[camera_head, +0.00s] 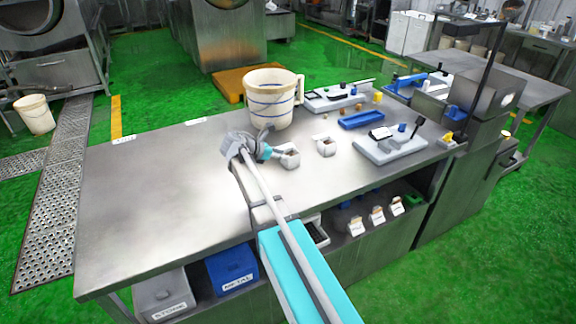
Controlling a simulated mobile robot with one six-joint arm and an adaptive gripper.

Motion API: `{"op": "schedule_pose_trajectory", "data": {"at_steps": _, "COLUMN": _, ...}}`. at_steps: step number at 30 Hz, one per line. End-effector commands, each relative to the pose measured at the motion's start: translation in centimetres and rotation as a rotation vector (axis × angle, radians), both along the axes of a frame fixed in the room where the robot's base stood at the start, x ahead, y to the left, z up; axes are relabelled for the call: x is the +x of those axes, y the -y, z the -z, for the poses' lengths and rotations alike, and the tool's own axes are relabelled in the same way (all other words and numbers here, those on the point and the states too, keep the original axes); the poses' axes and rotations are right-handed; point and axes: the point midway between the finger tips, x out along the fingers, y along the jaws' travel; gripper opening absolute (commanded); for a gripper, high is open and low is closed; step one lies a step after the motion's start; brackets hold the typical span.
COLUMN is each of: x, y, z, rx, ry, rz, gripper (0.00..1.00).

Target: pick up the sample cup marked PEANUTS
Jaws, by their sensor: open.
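No writing can be made out on either, so I cannot tell which is marked PEANUTS. Several small white labelled containers (377,215) stand on the shelf below the tabletop; their labels are too small to read. My gripper (272,152) is open, low over the table beside the nearer cup. Its fingers are small and partly hidden, and I cannot tell whether they touch the cup.
A large white jug (272,98) stands behind my gripper. A blue tray (361,119), a weighing scale (390,145) and other equipment fill the right side. A STORAGE bin (160,295) and a blue METAL bin (231,270) sit below. The tabletop's left half (140,200) is bare.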

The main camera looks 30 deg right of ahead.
Motion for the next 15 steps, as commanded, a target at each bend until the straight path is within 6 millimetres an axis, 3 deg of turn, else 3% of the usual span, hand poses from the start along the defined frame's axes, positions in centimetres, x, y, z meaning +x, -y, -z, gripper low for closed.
{"op": "schedule_pose_trajectory", "data": {"at_steps": 15, "x": 0.06, "y": 0.76, "z": 0.45, "rx": 0.000, "ry": 0.000, "rz": -0.002, "gripper": 0.44}}
